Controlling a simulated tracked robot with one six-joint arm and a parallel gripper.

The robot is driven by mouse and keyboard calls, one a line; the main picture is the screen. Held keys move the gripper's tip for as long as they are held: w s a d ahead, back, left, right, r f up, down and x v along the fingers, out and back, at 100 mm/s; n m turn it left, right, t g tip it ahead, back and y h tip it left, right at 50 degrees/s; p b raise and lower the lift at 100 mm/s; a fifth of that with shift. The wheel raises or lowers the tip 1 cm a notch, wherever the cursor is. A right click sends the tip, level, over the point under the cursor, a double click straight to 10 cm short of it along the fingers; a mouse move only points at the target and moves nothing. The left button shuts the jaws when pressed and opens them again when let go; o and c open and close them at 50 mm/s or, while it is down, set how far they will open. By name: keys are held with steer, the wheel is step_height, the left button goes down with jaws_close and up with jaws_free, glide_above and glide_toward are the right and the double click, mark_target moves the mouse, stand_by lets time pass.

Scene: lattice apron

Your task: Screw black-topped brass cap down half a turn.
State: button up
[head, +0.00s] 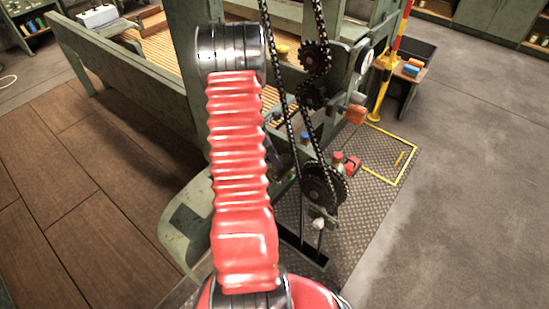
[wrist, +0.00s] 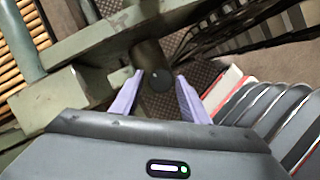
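A round black top (wrist: 160,79), which looks like the black-topped cap, shows in the wrist view between my fingers. A dark brownish cylindrical part (wrist: 150,54) is just beyond it. No brass side can be made out. My gripper (wrist: 160,84) has two lilac fingers, one on each side of the black top. A narrow gap seems to show on both sides, so the fingers stand open around it, not visibly touching. In the head view my red ribbed arm covers the middle, and neither my gripper nor the cap can be made out.
Green machine beams (wrist: 95,38) lie close to the left finger in the wrist view. In the head view a black chain and sprocket (head: 324,185) stand right of my arm, with a small red-topped part (head: 337,157) beside them. Grey floor (head: 460,180) at right is clear.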

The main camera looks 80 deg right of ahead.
steer(key=c, duration=0.8)
steer(key=m, duration=0.2)
steer(key=m+y, duration=0.1)
steer(key=m, duration=0.1)
steer(key=shift+w+d+m+g+y, duration=0.1)
steer(key=shift+d+m+g+y, duration=0.1)
steer(key=shift+m+g+y, duration=0.15)
steer(key=o, duration=1)
steer(key=shift+r, duration=0.15)
steer(key=v, duration=1.3)
steer(key=shift+w+a+r, duration=0.1)
steer(key=shift+w+r, duration=0.05)
steer(key=shift+w, duration=0.05)
